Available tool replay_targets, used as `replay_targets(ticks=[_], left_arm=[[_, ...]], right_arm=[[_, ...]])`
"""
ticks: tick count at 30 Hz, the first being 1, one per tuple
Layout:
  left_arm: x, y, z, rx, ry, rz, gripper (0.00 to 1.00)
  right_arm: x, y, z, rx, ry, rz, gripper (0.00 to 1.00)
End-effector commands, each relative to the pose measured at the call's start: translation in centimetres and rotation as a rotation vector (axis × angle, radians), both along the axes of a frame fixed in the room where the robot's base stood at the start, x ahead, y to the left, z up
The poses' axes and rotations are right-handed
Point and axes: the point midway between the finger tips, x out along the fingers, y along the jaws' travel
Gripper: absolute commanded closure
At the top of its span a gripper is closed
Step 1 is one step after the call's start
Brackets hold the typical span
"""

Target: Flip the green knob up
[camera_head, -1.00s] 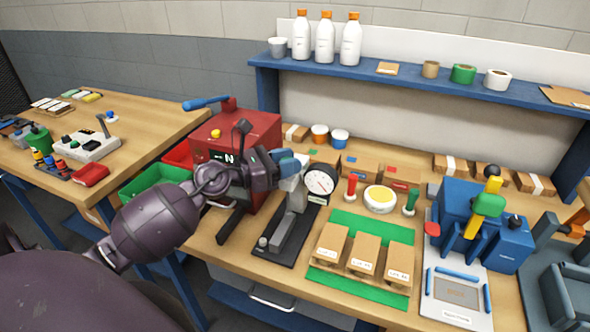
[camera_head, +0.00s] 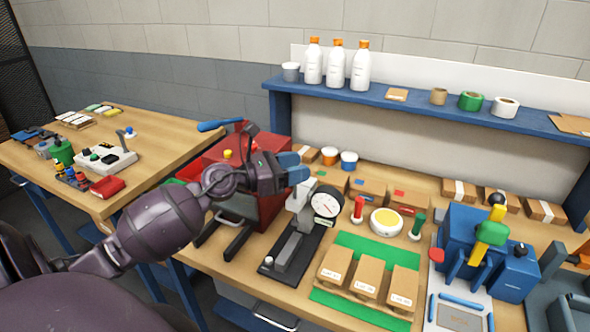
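A green knob (camera_head: 491,233) sits on the yellow lever (camera_head: 478,250) of a blue machine (camera_head: 459,232) at the right of the workbench. The lever leans, with its upper end toward the back. My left gripper (camera_head: 293,168), dark with blue fingertips, hangs in front of the red machine (camera_head: 262,140), above the dial gauge stand. It is far to the left of the green knob and not touching it. Its fingertips look close together, but their gap is not clear from this angle. My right gripper does not show.
A dial gauge (camera_head: 326,203) on a black stand, a green mat (camera_head: 350,240) with cardboard boxes, a red-handled stamp (camera_head: 358,209) and a green-handled stamp (camera_head: 417,226) lie between my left gripper and the blue machine. A blue shelf (camera_head: 425,104) with bottles runs behind.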

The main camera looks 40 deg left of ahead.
Motion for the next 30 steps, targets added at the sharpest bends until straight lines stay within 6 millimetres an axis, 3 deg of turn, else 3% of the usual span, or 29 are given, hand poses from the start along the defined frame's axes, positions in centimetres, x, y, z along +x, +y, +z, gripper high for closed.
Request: replay_targets(ticks=[14, 30], left_arm=[[-0.9, 0.5, -0.6, 0.001, 0.009, 0.0, 0.44], [-8.0, 4.8, -0.5, -0.001, 0.008, 0.0, 0.44]], right_arm=[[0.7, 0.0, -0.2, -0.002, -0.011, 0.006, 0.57], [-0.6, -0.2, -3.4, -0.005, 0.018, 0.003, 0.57]])
